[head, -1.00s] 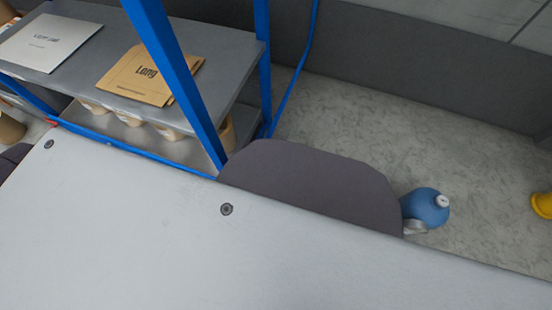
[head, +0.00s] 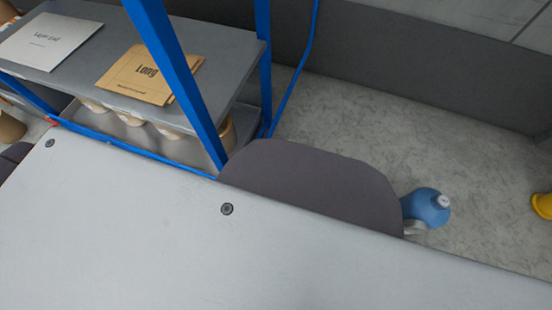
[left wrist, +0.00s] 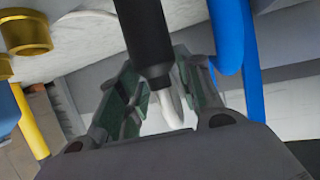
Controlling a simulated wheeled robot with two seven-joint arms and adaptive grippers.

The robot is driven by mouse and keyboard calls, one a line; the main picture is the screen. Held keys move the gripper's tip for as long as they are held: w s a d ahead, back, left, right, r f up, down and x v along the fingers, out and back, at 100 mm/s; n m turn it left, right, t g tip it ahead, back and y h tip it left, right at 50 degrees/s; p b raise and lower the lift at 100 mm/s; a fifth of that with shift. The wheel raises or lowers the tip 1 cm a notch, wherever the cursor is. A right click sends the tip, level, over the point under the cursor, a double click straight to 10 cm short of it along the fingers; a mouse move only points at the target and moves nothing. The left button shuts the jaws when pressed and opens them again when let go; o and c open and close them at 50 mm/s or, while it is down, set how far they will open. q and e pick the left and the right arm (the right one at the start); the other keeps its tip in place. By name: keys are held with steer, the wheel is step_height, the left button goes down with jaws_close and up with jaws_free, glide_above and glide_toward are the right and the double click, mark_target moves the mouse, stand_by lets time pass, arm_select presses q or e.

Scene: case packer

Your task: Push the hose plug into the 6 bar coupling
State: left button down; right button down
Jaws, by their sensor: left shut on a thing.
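In the left wrist view my left gripper (left wrist: 155,92) is shut on a black cylindrical piece with a pale metal tip, which looks like the hose plug (left wrist: 149,38). The black body comes down from the top edge, and the pale tip shows between the fingers. Brass-coloured round fittings (left wrist: 27,33) show at the upper left of that view, apart from the plug. I cannot tell whether one of them is the 6 bar coupling, as no label is readable. Neither gripper shows in the head view, and my right gripper is in no frame.
Thick blue tubes or posts (left wrist: 228,35) stand right of the gripper. In the head view a blue-framed rack (head: 182,80) holds a "Long" packet (head: 140,84) and a white packet (head: 45,40). A blue rounded object (head: 425,208) is on the floor; a yellow one (head: 543,205) is at the right edge.

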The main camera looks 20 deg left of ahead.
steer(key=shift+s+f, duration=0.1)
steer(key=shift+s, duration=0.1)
arm_select(q)
steer(key=c, duration=1.2)
jaws_free()
steer(key=o, duration=0.3)
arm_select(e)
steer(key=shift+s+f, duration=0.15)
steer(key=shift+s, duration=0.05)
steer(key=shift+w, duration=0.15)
arm_select(q)
steer(key=shift+s, duration=0.15)
steer(key=shift+s+a+r, duration=0.2)
steer(key=shift+s, duration=0.35)
steer(key=v, duration=1)
steer(key=shift+s+r, duration=0.15)
steer(key=shift+s, duration=0.05)
